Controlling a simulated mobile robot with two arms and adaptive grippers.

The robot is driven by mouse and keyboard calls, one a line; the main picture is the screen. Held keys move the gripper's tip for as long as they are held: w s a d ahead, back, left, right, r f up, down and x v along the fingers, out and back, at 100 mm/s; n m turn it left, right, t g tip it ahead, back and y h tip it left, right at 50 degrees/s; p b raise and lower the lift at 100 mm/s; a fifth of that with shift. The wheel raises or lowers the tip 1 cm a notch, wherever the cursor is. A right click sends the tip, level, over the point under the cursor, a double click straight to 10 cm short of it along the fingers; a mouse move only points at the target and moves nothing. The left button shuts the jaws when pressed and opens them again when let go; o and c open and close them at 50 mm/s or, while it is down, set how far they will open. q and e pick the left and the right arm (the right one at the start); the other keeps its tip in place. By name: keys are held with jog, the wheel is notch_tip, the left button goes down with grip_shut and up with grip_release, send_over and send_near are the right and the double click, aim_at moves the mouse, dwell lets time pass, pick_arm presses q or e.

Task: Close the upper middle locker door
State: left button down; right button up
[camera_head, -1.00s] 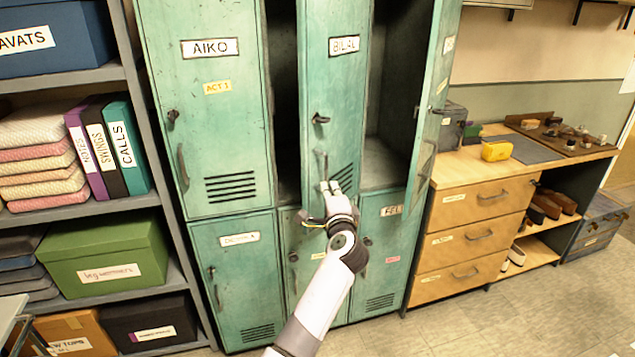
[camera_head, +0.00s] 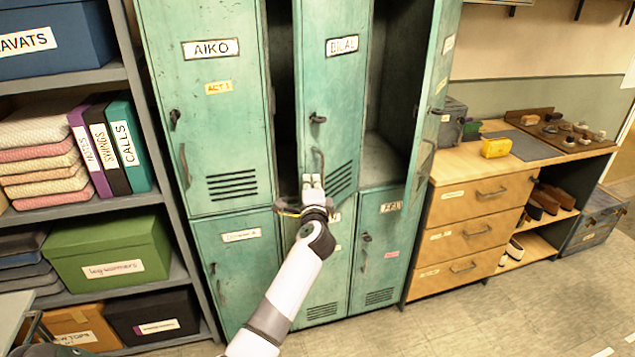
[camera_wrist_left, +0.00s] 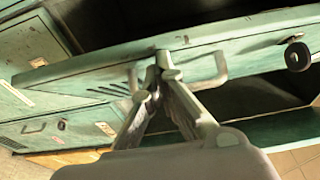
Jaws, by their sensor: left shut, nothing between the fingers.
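The upper middle locker door (camera_head: 333,90) is green, labelled BILAL, and stands partly open, with a dark gap (camera_head: 282,90) along its left edge. It has a lock knob (camera_head: 317,118), a handle (camera_head: 318,162) and slanted vents. My left gripper (camera_head: 312,182) is shut and empty, at the lower left front of the door, just below the handle. In the left wrist view the shut fingertips (camera_wrist_left: 160,68) are against or very near the door face, beside the handle (camera_wrist_left: 210,70); contact is not certain. The lock (camera_wrist_left: 297,57) shows there too. My right gripper is not in view.
The AIKO door (camera_head: 210,120) on the left looks shut. The upper right locker door (camera_head: 432,90) stands wide open. Lower lockers (camera_head: 240,275) are shut. A shelf with boxes stands left, a wooden drawer cabinet (camera_head: 470,230) right. Floor is free at the lower right.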

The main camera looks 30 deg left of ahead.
pick_arm(q)
jog(key=w+a+m+t+h, duration=0.2)
jog(key=w+a+h, duration=0.1)
jog(key=a, duration=1)
jog(key=shift+a, duration=0.2)
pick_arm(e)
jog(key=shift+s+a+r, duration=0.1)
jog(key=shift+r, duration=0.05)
